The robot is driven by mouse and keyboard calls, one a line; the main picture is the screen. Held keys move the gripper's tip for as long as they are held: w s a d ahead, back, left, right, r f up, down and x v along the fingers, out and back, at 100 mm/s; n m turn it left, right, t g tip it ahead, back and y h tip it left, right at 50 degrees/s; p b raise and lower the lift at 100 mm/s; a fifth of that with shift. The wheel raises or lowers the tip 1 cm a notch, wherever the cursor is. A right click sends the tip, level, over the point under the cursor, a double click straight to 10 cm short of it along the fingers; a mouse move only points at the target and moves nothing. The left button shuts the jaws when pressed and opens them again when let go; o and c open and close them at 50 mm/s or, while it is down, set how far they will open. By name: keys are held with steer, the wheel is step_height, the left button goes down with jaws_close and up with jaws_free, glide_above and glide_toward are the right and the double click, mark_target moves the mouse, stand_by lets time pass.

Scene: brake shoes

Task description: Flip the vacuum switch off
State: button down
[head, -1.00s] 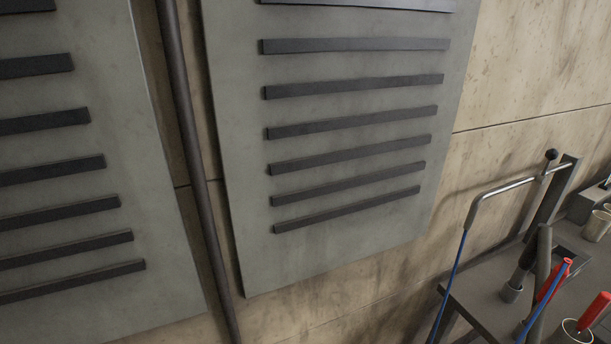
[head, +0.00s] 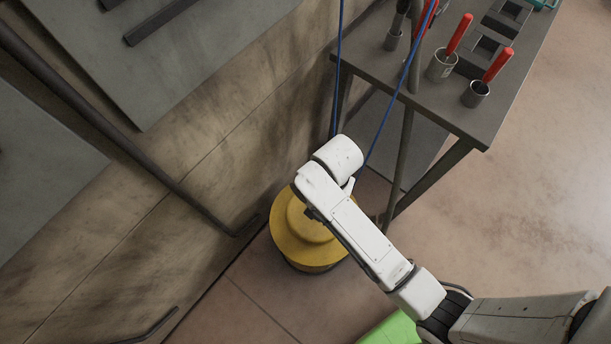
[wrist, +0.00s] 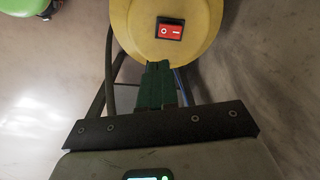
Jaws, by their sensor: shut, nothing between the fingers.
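The vacuum is a round yellow body (head: 284,238) on the floor beside the wall, partly behind my arm in the head view. In the wrist view its yellow top (wrist: 135,22) fills the upper middle. A red rocker switch (wrist: 170,31) in a black frame sits on it, with a white circle mark at left and a line mark at right. I cannot tell which side is pressed. My gripper (wrist: 159,66) has its green fingers together, empty, with the tips just below the switch in the picture. In the head view my gripper is hidden behind the arm.
A dark metal workbench (head: 465,105) stands at the upper right, holding cups with red-handled tools (head: 441,68). A blue cord (head: 395,97) hangs in front of it. A dark pipe (head: 110,130) runs along the wall at left. Open floor lies at the right.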

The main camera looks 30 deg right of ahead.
steer(key=w+a+m, duration=0.1)
steer(key=w+f+m, duration=0.1)
steer(key=w, duration=0.1)
steer(key=w+a+m, duration=0.1)
steer(key=shift+w+a+f, duration=0.25)
steer(key=shift+a+f, duration=0.1)
steer(key=shift+f, duration=0.05)
step_height(320, 180, down, 14)
steer(key=shift+b, duration=0.85)
